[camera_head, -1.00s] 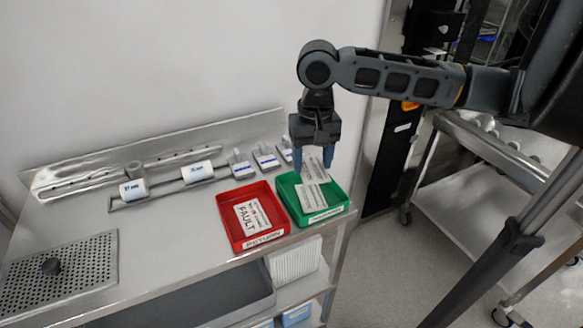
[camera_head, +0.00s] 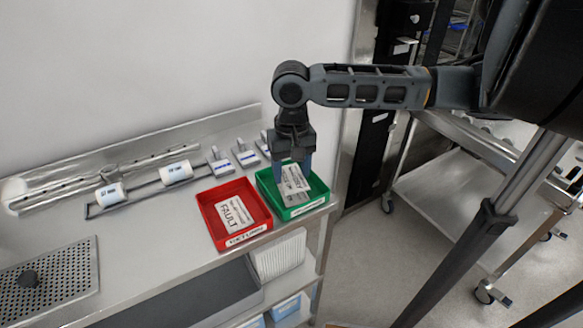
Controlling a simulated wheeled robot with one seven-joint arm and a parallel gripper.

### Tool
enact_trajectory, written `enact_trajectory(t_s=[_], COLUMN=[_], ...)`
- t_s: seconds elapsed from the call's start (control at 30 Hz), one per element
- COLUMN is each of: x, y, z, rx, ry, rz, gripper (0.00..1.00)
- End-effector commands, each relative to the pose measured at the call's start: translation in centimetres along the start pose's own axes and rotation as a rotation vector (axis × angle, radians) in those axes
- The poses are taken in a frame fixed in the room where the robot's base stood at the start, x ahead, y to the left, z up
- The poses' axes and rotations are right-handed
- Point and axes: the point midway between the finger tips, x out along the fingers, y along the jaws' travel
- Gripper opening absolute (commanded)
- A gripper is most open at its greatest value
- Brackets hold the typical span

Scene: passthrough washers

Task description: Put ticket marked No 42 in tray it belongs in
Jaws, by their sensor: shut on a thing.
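My gripper (camera_head: 294,163) points down over the green tray (camera_head: 312,205) and is shut on a white ticket (camera_head: 293,178). The held ticket hangs tilted, low over or inside the tray, and its number is too small to read. Another white card (camera_head: 298,199) lies in the green tray below it; whether the two touch I cannot tell. The red tray (camera_head: 210,212) stands just left of the green one and holds a card marked FAULT (camera_head: 235,215).
Two white rolls (camera_head: 176,172) lie in a rack behind the trays. Several small blue-labelled blocks (camera_head: 243,156) stand behind the trays. A perforated plate with a knob (camera_head: 60,280) is at the left. The bench edge runs just in front of the trays.

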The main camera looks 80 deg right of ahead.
Motion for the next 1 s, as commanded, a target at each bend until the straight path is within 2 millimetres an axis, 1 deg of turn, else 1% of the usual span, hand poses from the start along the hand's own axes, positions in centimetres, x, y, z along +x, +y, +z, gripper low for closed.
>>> enact_trajectory(t_s=[0.07,0.1,0.4,0.63,0.73,0.87,1.0], x=[0.0,0.0,0.0,-0.1,-0.6,-2.4,-4.8], y=[0.0,0.0,0.0,0.0,0.0,-0.1,-0.1], z=[0.0,0.0,0.0,0.0,0.0,0.0,-0.1], rx=[0.000,0.000,0.000,0.000,0.000,0.000,-0.001], ry=[0.000,0.000,0.000,0.000,0.001,0.002,0.003], rz=[0.000,0.000,0.000,0.000,-0.001,-0.002,-0.001], gripper=[0.33,0.62,0.90,0.90,0.90,0.90,0.90])
